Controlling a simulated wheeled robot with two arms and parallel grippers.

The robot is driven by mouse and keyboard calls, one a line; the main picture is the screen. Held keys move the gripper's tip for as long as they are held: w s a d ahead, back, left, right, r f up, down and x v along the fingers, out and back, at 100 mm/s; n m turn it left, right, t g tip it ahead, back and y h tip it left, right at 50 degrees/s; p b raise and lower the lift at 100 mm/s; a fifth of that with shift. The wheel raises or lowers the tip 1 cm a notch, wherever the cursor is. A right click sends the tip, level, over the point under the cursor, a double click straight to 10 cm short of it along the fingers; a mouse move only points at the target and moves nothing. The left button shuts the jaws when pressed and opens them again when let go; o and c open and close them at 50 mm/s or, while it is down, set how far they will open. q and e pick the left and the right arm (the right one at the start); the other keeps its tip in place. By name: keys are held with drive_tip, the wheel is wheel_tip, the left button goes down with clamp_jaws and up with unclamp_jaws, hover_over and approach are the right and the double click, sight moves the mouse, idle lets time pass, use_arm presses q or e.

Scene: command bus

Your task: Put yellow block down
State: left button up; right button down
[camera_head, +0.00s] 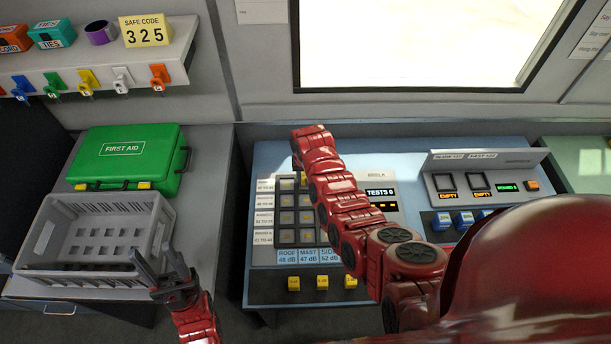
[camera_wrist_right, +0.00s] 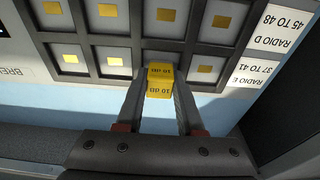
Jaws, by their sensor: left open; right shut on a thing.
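The yellow block (camera_wrist_right: 159,82), marked 10 dB, is between the fingers of my right gripper (camera_wrist_right: 158,92), which is shut on it. In the wrist view it is at the edge of a grid panel of square slots (camera_wrist_right: 105,62); I cannot tell whether it touches the panel. In the head view my right arm crosses the console and hides its gripper and the block. Several other yellow blocks (camera_head: 322,282) sit along the console's front edge. My left gripper (camera_head: 171,272) is open and empty beside the grey crate's right side.
The empty grey crate (camera_head: 153,222) stands on the left counter before a green first aid case (camera_head: 128,158). The console (camera_head: 262,291) has a TESTS display (camera_head: 380,192) and a raised panel (camera_head: 487,160) with blue blocks (camera_head: 463,219) before it. A key shelf (camera_head: 110,60) hangs upper left.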

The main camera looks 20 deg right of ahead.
drive_tip(key=shift+f, duration=0.15)
drive_tip(key=c, duration=0.5)
unclamp_jaws()
